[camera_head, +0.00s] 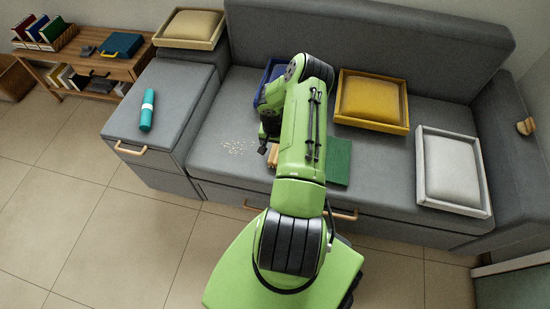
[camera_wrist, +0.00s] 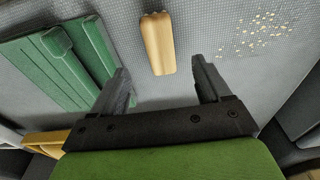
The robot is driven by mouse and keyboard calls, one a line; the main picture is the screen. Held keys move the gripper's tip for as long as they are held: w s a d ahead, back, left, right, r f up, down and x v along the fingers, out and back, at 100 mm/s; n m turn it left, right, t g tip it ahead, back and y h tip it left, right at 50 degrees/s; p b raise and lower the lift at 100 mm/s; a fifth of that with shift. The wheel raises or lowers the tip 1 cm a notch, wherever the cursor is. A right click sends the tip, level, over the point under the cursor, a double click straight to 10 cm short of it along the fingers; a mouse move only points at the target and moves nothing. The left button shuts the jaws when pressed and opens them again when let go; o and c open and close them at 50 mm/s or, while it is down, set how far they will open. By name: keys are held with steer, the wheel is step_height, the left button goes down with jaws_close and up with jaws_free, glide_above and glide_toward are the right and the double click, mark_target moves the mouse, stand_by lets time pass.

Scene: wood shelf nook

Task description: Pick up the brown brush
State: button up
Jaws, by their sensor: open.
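The brown brush (camera_wrist: 157,40), a light brown wooden-looking bar, lies on the grey seat in the wrist view. In the head view the brush (camera_head: 273,156) shows only in part beside my arm, which hides the rest. My gripper (camera_wrist: 159,70) is open and empty. Its two fingers stand apart to the left and right of the brush's near end in the picture. I cannot tell how high the fingers are above the seat. In the head view my gripper (camera_head: 265,143) is over the seat, partly hidden by my arm.
A green panel-like item (camera_wrist: 62,66) with a raised part lies left of the brush in the wrist view. Scattered crumbs (camera_head: 237,147) lie on the seat. Yellow (camera_head: 372,98) and white (camera_head: 452,168) cushioned trays stand to the right. A teal cylinder (camera_head: 147,110) is on the left block.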

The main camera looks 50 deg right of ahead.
mark_target(275, 153)
steer(key=f+b, duration=0.1)
steer(key=f, duration=0.1)
steer(key=d+f, duration=0.1)
steer(key=f, duration=0.2)
steer(key=f+b, duration=0.1)
steer(key=f, duration=0.1)
steer(key=shift+w+d+f+b, duration=0.15)
steer(key=shift+w+b, duration=0.1)
steer(key=shift+b, duration=0.05)
steer(key=c, duration=1.2)
